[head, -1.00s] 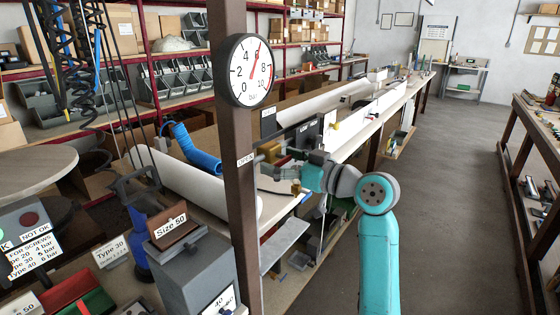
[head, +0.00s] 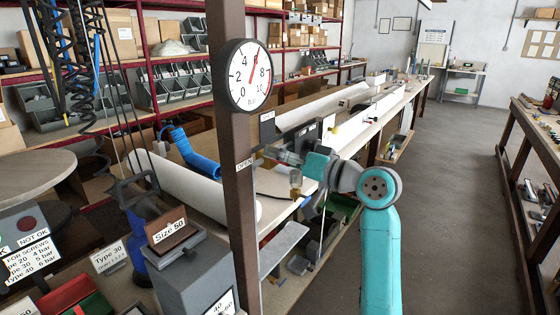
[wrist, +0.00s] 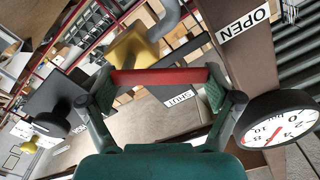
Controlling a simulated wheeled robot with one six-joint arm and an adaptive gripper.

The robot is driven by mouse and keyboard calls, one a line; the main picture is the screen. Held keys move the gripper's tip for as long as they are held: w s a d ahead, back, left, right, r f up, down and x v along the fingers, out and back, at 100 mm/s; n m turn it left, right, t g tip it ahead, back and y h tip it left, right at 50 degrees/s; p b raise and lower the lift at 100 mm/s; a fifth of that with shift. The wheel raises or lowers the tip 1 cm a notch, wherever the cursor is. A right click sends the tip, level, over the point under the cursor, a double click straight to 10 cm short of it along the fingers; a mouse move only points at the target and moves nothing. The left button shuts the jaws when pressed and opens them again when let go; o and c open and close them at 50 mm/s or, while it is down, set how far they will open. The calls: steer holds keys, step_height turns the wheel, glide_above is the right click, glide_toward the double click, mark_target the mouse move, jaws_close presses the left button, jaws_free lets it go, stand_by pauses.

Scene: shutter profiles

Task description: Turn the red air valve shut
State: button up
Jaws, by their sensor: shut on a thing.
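The red air valve's handle (wrist: 150,76) is a flat red bar across the middle of the wrist view. My gripper (wrist: 158,86) has one finger at each end of it and is shut on it. A yellow brass-coloured valve body (wrist: 136,44) sits behind the bar. A SHUT label (wrist: 180,97) lies just past the handle, and an OPEN label (wrist: 243,25) is on the brown post. In the head view my gripper (head: 281,154) is beside the post; the red handle cannot be made out there.
The round pressure gauge (head: 249,75) on the brown post (head: 239,190) has its red needle near 6. It also shows close to my gripper in the wrist view (wrist: 278,120). A long workbench runs behind. The grey floor (head: 450,200) at right is clear.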

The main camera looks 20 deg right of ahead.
steer(key=m, duration=0.3)
steer(key=d+m, duration=0.1)
steer(key=m, duration=0.1)
steer(key=shift+w+d+r+m, duration=0.1)
steer(key=shift+w+r+m, duration=0.2)
steer(key=shift+w+r, duration=0.1)
steer(key=m, duration=0.3)
steer(key=w+d+m, duration=0.1)
steer(key=m, duration=0.1)
steer(key=shift+d, duration=0.1)
steer(key=shift+m, duration=0.4)
steer(key=o, duration=1.4)
steer(key=shift+f, duration=0.1)
steer(key=shift+s+d, duration=0.1)
steer(key=v, duration=1.1)
steer(key=shift+s+d, duration=0.2)
steer(key=shift+s, duration=0.15)
